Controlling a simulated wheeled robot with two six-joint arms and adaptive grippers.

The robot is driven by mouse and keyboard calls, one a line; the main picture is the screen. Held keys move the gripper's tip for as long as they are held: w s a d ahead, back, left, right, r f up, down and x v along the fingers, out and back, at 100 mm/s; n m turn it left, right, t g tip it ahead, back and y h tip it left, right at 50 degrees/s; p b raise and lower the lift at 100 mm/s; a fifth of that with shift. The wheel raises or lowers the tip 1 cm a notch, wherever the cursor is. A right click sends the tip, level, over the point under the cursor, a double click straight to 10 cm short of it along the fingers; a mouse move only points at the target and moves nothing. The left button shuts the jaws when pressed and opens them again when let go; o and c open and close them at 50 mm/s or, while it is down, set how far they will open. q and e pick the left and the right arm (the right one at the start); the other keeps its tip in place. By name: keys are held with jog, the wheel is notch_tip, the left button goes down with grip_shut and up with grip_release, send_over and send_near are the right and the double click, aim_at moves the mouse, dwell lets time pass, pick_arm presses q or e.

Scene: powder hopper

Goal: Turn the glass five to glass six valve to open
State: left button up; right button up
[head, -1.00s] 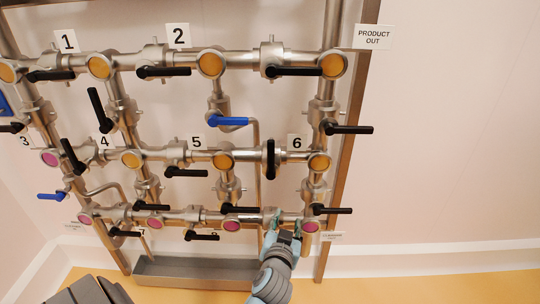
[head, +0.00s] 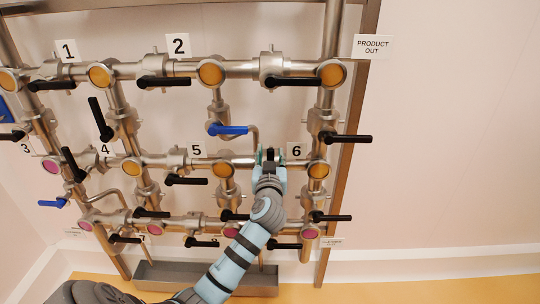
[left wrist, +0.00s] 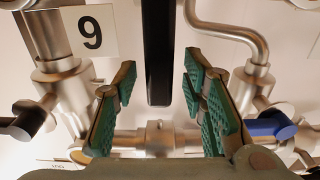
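The glass five to glass six valve sits on the middle horizontal pipe between yellow sight glass five (head: 222,169) and yellow sight glass six (head: 318,169). Its black lever (left wrist: 158,55) stands crosswise to the pipe; in the head view my gripper mostly hides it. My left gripper (head: 270,158) is at this valve, with its green fingers open. In the left wrist view the lever hangs between the two fingers, with a visible gap on each side. My right gripper is in neither view now.
A blue lever (head: 228,129) is up and left of my gripper; it also shows in the left wrist view (left wrist: 270,124). Label 6 (head: 296,150) is close on the right and looks upside down in the wrist view. Other black levers surround the pipes. The wall at right is clear.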

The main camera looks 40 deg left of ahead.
pick_arm(q)
grip_shut()
